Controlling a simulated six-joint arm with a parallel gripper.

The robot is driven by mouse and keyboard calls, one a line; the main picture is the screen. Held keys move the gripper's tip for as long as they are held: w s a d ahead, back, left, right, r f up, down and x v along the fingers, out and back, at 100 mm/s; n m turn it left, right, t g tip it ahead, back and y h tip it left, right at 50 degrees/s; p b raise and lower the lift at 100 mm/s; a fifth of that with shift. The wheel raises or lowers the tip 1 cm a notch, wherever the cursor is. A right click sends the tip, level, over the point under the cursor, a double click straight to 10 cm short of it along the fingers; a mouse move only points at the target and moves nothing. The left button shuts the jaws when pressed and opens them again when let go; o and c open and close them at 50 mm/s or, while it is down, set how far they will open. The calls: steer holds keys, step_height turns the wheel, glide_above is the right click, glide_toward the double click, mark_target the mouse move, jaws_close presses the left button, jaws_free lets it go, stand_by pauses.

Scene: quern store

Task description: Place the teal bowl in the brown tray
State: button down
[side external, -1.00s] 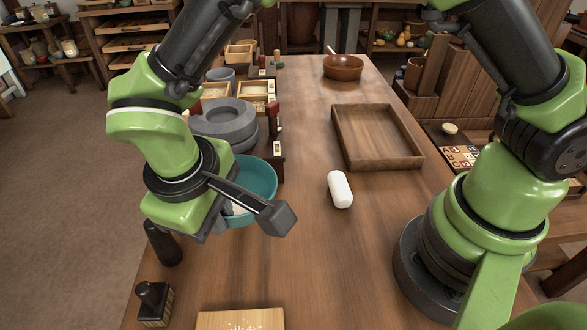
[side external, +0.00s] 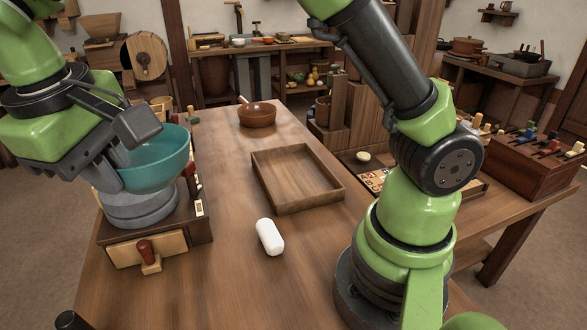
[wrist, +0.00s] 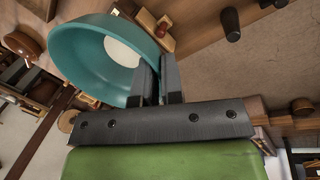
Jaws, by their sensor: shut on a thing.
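The teal bowl (side external: 158,163) is in my gripper (side external: 112,180) at the left of the side view, raised above the grey round stone of the quern. My gripper is shut on the bowl's rim. In the wrist view the bowl (wrist: 85,50) is tilted in the picture, with one wall between the fingers (wrist: 157,80) and a pale patch inside it. The brown tray (side external: 297,208) lies on the table to the right of the bowl, and its visible floor is empty.
A white rounded cylinder (side external: 270,237) lies in front of the tray. A brown bowl with a handle or spoon (side external: 257,115) stands behind it. The grey quern stone (side external: 140,208) sits on a wooden stand with a drawer (side external: 147,250). The tabletop between stand and tray is clear.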

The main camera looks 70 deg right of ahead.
steer(key=w+d+m+g, duration=0.1)
steer(key=w+d+m, duration=0.35)
steer(key=d, duration=0.65)
steer(key=m+g+y, duration=0.1)
steer(key=m+g, duration=0.1)
steer(key=m, duration=0.7)
glide_above(277, 179)
steer(key=w, duration=0.1)
steer(key=f, duration=2.1)
steer(key=shift+a, duration=0.2)
steer(key=shift+f, duration=0.15)
steer(key=c, duration=1.5)
jaws_free()
